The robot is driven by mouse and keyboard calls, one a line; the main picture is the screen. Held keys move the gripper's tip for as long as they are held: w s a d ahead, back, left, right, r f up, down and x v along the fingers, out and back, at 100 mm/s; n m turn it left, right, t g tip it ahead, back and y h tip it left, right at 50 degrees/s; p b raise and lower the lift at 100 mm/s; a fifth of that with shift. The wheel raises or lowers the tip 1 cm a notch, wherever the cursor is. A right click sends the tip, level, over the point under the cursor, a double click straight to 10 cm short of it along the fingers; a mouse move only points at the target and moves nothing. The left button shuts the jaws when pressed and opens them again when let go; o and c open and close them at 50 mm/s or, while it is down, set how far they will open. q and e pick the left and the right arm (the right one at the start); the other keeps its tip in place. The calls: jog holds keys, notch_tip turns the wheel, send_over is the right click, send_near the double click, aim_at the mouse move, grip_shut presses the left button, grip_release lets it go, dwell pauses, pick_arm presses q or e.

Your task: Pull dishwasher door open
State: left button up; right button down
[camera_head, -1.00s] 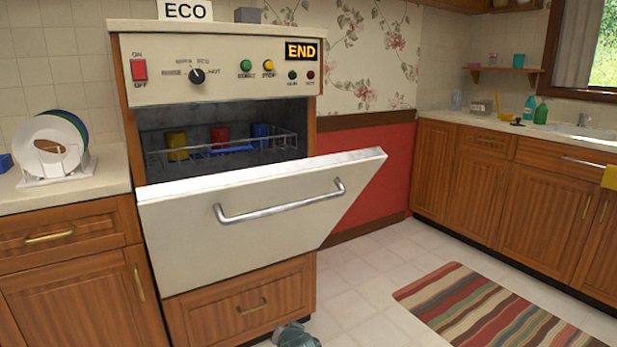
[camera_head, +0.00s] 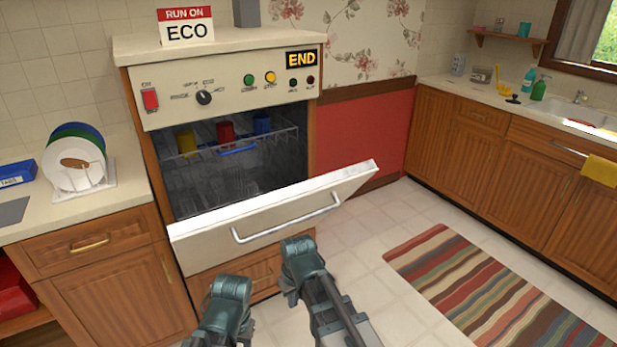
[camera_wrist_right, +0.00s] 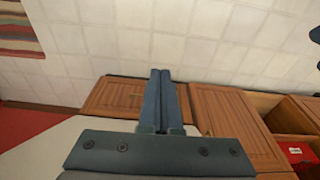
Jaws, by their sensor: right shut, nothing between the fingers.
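The cream dishwasher door (camera_head: 275,217) is partly open, tilted outward with its top edge away from the machine. Its silver bar handle (camera_head: 285,220) runs across the front, and no gripper is around it. My right gripper (camera_head: 328,300) is in front of and below the door. In the right wrist view (camera_wrist_right: 160,98) its two fingers are together with nothing between them, over the floor and wooden fronts. The cream surface (camera_wrist_right: 55,148) at lower left there looks like the door. My left arm shows at the bottom, but its fingers are hidden or out of frame.
Inside the dishwasher, a wire rack (camera_head: 262,140) holds yellow, red and blue cups. A drawer front (camera_head: 265,275) lies below the door. A plate rack (camera_head: 85,188) stands on the left counter. A striped rug (camera_head: 470,285) lies on the open floor at right.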

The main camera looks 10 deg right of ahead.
aim_at(309, 216)
jog(key=w+d+r+t+p, duration=0.1)
jog(key=w+d+r+p, duration=0.2)
jog(key=r+p, duration=0.4)
jog(key=w+d+r+t+p, duration=0.1)
jog(key=w+d+r+p, duration=0.2)
jog(key=w+r+p, duration=0.2)
jog(key=w+d+r+p, duration=0.3)
jog(key=r+p, duration=0.8)
jog(key=r, duration=0.4)
jog(key=shift+w+d+r+t+y, duration=0.15)
jog(key=shift+w+r+t+y, duration=0.15)
jog(key=shift+w+t+y, duration=0.15)
jog(key=shift+f, duration=0.1)
jog(key=b+x, duration=0.8)
jog(key=x, duration=0.2)
jog(key=shift+b, duration=0.4)
